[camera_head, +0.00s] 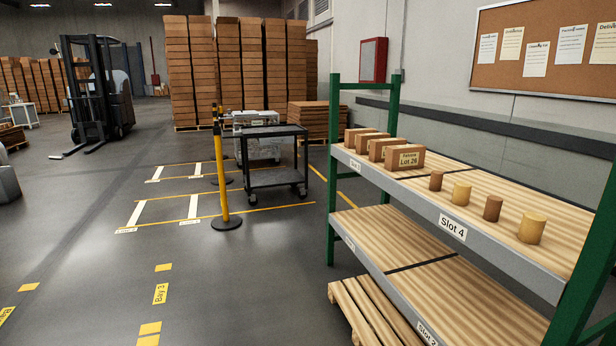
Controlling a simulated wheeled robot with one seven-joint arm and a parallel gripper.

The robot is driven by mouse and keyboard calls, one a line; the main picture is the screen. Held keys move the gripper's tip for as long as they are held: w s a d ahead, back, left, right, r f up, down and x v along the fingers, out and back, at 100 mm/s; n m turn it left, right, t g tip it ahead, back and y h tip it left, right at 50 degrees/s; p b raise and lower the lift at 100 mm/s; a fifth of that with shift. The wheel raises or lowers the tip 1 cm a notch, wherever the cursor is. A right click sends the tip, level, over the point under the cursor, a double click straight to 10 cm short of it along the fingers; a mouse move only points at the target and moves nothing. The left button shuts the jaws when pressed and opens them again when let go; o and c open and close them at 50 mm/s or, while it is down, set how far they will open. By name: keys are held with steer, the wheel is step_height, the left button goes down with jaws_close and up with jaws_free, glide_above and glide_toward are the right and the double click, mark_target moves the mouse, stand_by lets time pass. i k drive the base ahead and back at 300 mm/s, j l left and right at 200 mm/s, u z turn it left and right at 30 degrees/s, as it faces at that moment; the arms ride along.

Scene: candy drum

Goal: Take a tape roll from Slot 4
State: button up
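The Slot 4 label (452,227) is on the front edge of the upper shelf (480,252) of a green-posted rack at the right. Behind it several short upright cylinders stand in a row, which look like the tape rolls. From left to right they are a small brown one (436,181), a tan one (461,194), a brown one (492,208) and a larger tan one (532,228). They stand apart, near the front edge. No hole shows in them. My gripper is not in view.
Several brown boxes (404,158) stand left of the cylinders on the same shelf. The lower shelf (390,237) looks empty, with a pallet (371,312) beneath. A dark cart (273,160) and a yellow post (222,180) stand farther off. The floor left of the rack is clear.

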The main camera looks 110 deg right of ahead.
mark_target(462, 190)
steer(key=k+l+z, duration=0.2)
steer(key=k, duration=0.25)
steer(key=k+l+z, duration=0.2)
steer(key=k, duration=0.25)
steer(key=k+l+z, duration=0.2)
steer(key=k, duration=0.25)
steer(key=k+l, duration=0.3)
steer(key=k, duration=0.2)
steer(key=k+l, duration=0.35)
steer(key=k, duration=0.15)
steer(key=k+l, duration=0.3)
steer(key=k, duration=0.15)
